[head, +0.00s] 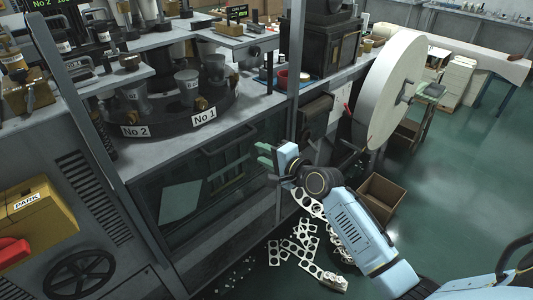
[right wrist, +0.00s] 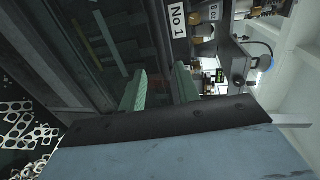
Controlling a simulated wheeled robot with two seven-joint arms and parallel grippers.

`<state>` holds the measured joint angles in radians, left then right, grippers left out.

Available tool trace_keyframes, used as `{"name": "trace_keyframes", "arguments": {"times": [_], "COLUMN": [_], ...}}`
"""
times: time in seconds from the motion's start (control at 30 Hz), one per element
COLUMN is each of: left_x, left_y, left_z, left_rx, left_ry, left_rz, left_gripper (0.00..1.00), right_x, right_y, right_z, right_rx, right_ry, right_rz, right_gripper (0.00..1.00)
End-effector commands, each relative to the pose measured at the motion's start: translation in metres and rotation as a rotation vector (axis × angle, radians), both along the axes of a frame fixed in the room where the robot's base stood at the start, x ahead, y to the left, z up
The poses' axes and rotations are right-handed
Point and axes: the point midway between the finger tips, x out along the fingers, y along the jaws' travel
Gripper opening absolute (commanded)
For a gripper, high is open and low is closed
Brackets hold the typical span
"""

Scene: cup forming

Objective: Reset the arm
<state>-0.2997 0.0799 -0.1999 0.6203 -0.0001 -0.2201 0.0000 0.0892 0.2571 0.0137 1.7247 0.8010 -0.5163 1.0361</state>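My right arm (head: 352,220) is light blue and reaches in from the lower right in the head view. Its right gripper (head: 265,154) has green fingers and is in front of the machine's dark glass front, below the table edge. In the right wrist view the two green fingers of the right gripper (right wrist: 159,86) stand apart with nothing between them. The gripper is open and empty. My left gripper is not in view.
The machine's turntable (head: 165,130) carries No 1 and No 2 labels and several cups. A large white paper roll (head: 393,90) stands to the right. A cardboard box (head: 381,194) and punched paper scraps (head: 300,243) lie on the floor. Green floor (head: 455,170) is open at right.

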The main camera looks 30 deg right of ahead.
Motion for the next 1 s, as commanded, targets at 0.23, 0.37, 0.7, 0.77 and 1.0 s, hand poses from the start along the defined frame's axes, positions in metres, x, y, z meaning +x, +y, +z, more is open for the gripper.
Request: {"name": "trace_keyframes", "arguments": {"times": [0.23,0.37,0.7,0.77,1.0], "left_x": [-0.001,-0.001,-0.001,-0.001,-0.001], "left_y": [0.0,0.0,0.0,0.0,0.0], "left_z": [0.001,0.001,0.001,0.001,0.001], "left_rx": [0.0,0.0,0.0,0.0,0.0], "left_ry": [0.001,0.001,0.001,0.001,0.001], "left_rz": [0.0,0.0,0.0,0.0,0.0], "left_gripper": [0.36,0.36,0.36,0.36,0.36], "right_x": [-0.007,-0.006,-0.008,-0.011,-0.063], "right_y": [-0.002,-0.002,-0.003,-0.004,-0.009], "right_z": [0.002,0.001,-0.012,-0.032,-0.187], "right_rx": [0.0,0.0,-0.023,-0.06,-0.39], "right_ry": [-0.001,0.0,0.019,0.047,0.265], "right_rz": [0.0,0.0,-0.003,-0.005,0.042], "right_gripper": [0.32,0.32,0.32,0.32,0.32]}}
